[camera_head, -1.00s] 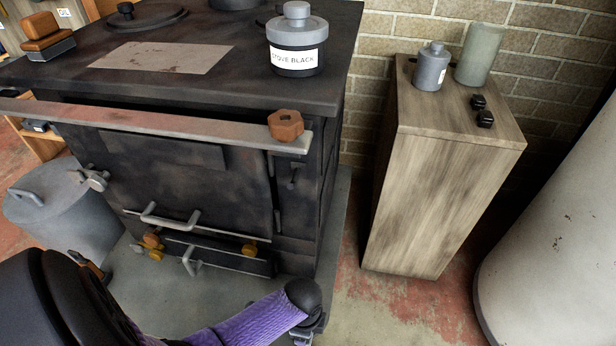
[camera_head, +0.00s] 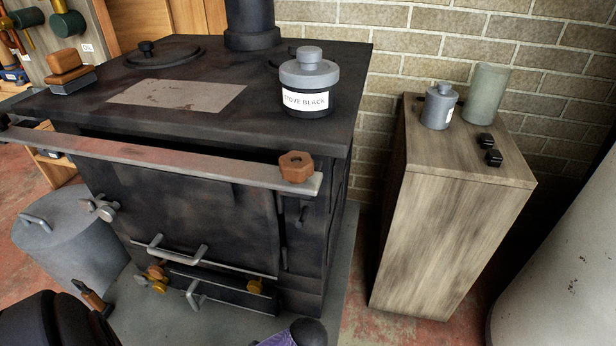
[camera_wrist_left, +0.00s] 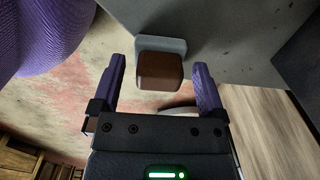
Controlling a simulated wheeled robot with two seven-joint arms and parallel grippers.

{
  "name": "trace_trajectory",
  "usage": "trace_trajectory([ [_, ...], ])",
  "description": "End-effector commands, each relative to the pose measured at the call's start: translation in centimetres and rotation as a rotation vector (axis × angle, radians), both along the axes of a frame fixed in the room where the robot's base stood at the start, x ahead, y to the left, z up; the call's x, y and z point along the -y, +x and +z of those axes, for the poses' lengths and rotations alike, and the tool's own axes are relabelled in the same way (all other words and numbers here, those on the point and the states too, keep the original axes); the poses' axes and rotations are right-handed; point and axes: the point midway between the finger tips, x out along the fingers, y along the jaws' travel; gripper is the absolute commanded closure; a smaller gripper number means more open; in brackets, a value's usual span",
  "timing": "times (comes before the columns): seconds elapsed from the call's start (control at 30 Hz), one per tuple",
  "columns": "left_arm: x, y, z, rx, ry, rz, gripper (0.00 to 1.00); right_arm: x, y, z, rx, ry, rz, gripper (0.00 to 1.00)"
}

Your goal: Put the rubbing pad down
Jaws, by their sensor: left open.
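In the left wrist view a brown block (camera_wrist_left: 159,72) with a grey plate (camera_wrist_left: 176,46) behind it shows between the fingers; it looks like the rubbing pad. My left gripper (camera_wrist_left: 160,82) is open, with a visible gap on each side of the block. I cannot tell what the block rests on. A similar brown block on a grey base (camera_head: 70,72) sits on the stove's left end. My right gripper is not in view.
The black stove (camera_head: 200,215) has a front rail (camera_head: 150,152) with a brown knob. A stove black jar (camera_head: 308,85) stands on top. A wooden cabinet (camera_head: 450,235) stands right of it, with floor between. A lidded grey bin (camera_head: 70,240) is at left.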

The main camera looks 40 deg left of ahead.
Motion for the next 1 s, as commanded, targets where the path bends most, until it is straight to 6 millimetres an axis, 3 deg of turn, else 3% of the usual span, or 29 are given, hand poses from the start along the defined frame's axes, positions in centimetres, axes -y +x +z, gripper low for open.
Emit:
trace_trajectory([
  [0.27, -0.1, 0.1, 3.4, 0.005, 0.002, -0.001, 0.07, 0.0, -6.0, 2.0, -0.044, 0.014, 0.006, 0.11],
  [0.4, 0.0, 0.3, 8.3, 0.011, 0.001, 0.000, 0.07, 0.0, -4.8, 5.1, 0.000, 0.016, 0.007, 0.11],
  [0.5, 0.0, 0.2, 10.5, 0.009, 0.001, -0.001, 0.07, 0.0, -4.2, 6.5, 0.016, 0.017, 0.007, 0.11],
  [0.67, -0.1, 0.1, 12.0, 0.003, 0.001, 0.000, 0.07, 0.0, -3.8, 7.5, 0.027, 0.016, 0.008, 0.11],
  [0.87, -0.1, -0.7, 11.1, -0.011, 0.004, 0.023, 0.07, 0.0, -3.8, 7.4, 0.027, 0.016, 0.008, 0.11],
  [0.93, -0.6, -4.0, 8.0, -0.044, 0.021, 0.124, 0.07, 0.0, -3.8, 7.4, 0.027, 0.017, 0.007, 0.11],
  [0.97, -0.9, -6.5, 6.1, -0.064, 0.036, 0.190, 0.07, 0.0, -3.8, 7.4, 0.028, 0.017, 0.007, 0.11],
  [1.0, -1.4, -10.5, 3.5, -0.088, 0.061, 0.287, 0.07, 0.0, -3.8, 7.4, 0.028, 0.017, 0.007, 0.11],
])
